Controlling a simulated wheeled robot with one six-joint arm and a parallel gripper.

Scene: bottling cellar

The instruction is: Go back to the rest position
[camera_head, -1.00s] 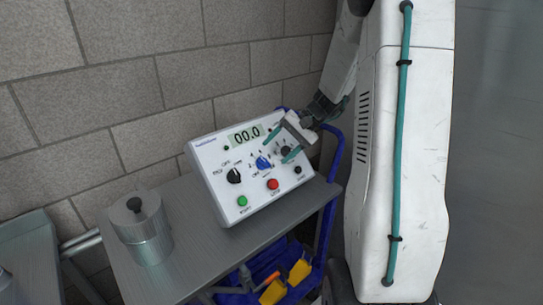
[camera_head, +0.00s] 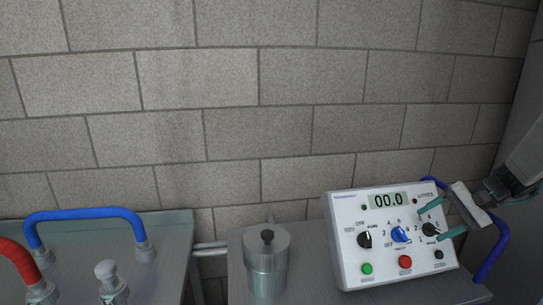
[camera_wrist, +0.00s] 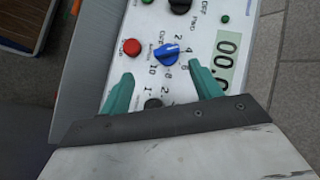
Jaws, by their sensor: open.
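My gripper (camera_head: 437,218) is open and empty in front of the right part of the white control box (camera_head: 348,235). Its two teal fingers stand either side of the small black knob (camera_head: 429,230) at the box's right; I cannot tell whether they touch the panel. In the wrist view the gripper (camera_wrist: 160,92) shows its fingers spread, with the blue knob (camera_wrist: 166,53) just beyond the gap. The display (camera_head: 389,200) reads 00.0. A larger black knob (camera_head: 365,240), a green button (camera_head: 367,268) and a red button (camera_head: 405,262) are on the panel.
A lidded metal canister (camera_head: 267,270) stands left of the box on the grey bench (camera_head: 237,262). Further left is another table (camera_head: 180,235) with a blue handle (camera_head: 90,213) and a red handle (camera_head: 18,258). A block wall (camera_head: 200,80) rises close behind.

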